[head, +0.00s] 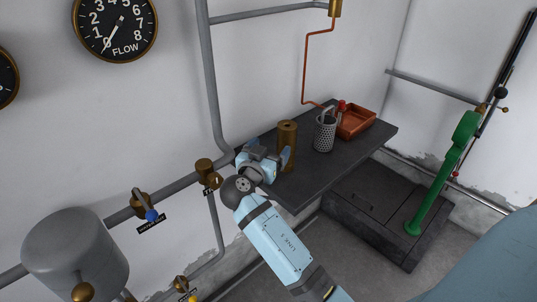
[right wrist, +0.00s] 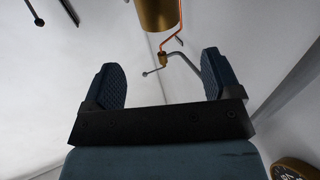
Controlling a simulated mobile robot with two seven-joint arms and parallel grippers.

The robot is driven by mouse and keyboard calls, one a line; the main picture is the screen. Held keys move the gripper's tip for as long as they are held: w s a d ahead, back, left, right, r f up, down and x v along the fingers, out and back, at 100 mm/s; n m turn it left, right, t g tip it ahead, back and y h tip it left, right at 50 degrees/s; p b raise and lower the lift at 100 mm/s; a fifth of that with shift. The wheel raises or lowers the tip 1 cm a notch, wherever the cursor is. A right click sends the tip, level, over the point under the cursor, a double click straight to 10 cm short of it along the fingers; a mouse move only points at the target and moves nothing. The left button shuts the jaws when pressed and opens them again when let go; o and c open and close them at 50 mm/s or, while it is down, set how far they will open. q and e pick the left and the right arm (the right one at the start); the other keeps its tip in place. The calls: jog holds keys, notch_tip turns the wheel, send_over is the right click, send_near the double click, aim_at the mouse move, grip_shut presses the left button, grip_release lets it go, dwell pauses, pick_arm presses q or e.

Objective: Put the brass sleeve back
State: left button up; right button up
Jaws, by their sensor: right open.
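A tall brass sleeve (head: 288,143) stands upright on the dark shelf (head: 340,160) against the wall, near the shelf's left end. My right gripper (head: 272,153) is open just in front and to the left of it in the head view, one finger overlapping its lower part; contact cannot be told. In the right wrist view the two fingers of my right gripper (right wrist: 164,80) are wide apart with nothing between them. A brass cylinder (right wrist: 157,12) shows beyond them at the top; I cannot tell if it is the sleeve. My left gripper is not in view.
Right of the sleeve stand a perforated metal cup (head: 324,134) holding tools and an orange tray (head: 356,121). A green lever (head: 440,180) stands at the right. A grey wall pipe (head: 212,90) with brass valves runs close to my right arm.

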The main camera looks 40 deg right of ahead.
jog(key=s+a+f+n+t+y, duration=0.1)
jog(key=s+a+f+n+y, duration=0.25)
jog(key=f, duration=0.25)
jog(key=s+a+f+n+t+y, duration=0.1)
jog(key=s+a+f+n+y, duration=0.2)
jog(key=f, duration=0.4)
jog(key=s+a+f+n+t+y, duration=0.1)
jog(key=a+f+n+y, duration=0.1)
jog(key=f+n+y, duration=0.3)
jog(key=s+a+f+n+y, duration=0.1)
jog(key=s+a+f+y, duration=0.1)
jog(key=s, duration=0.3)
jog(key=s+a+f+n+g+y, duration=0.1)
jog(key=s+a+f+y, duration=0.2)
jog(key=s+a, duration=0.1)
jog(key=s+a+f+n+y, duration=0.1)
jog(key=s+a+f+y, duration=0.1)
jog(key=s, duration=0.5)
jog(key=shift+a+f+y, duration=0.35)
jog(key=shift+a+f, duration=0.4)
